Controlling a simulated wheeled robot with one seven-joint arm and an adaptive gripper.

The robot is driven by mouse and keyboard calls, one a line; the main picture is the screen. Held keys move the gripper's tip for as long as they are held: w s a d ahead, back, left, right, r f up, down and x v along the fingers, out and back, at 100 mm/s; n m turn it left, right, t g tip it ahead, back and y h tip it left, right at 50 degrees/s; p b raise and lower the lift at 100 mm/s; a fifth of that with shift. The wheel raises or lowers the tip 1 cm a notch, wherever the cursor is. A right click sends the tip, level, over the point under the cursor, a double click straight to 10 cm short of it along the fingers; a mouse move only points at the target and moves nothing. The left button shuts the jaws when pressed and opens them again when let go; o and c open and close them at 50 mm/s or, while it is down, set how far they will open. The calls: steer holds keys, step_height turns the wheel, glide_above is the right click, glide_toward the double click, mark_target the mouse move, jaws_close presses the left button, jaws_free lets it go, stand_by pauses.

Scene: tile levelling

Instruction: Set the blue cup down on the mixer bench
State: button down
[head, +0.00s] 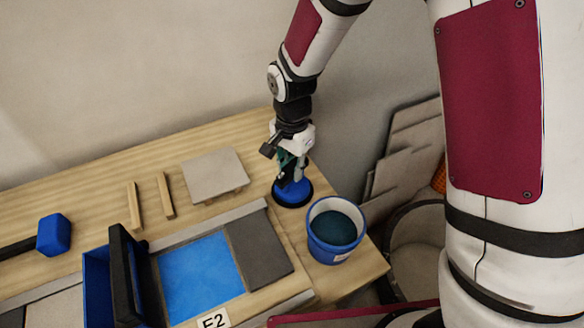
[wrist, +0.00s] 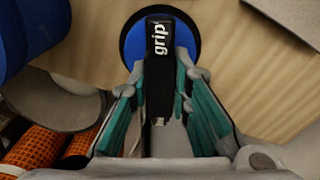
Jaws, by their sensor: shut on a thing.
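The blue cup (head: 293,194) is a round blue suction disc with a black rim and a black handle marked "grip" in the wrist view (wrist: 158,42). My gripper (head: 289,172) is shut on that handle, its teal-padded fingers on either side of it in the wrist view (wrist: 163,72). The cup is level at the right end of the wooden bench (head: 88,190), on its top or just above it; I cannot tell which. My fingers partly hide the cup in the head view.
A blue bucket (head: 335,230) with dark contents stands close to the cup's right. A beige tile (head: 215,170) on sticks lies to its left, with two loose wooden strips (head: 135,206) beyond. A blue bed with a dark grey tile (head: 262,250) is in front.

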steer(key=shift+f, duration=0.15)
steer(key=c, duration=1.5)
jaws_free()
step_height(320, 180, up, 12)
steer(key=p, duration=0.3)
steer(key=shift+r, duration=0.25)
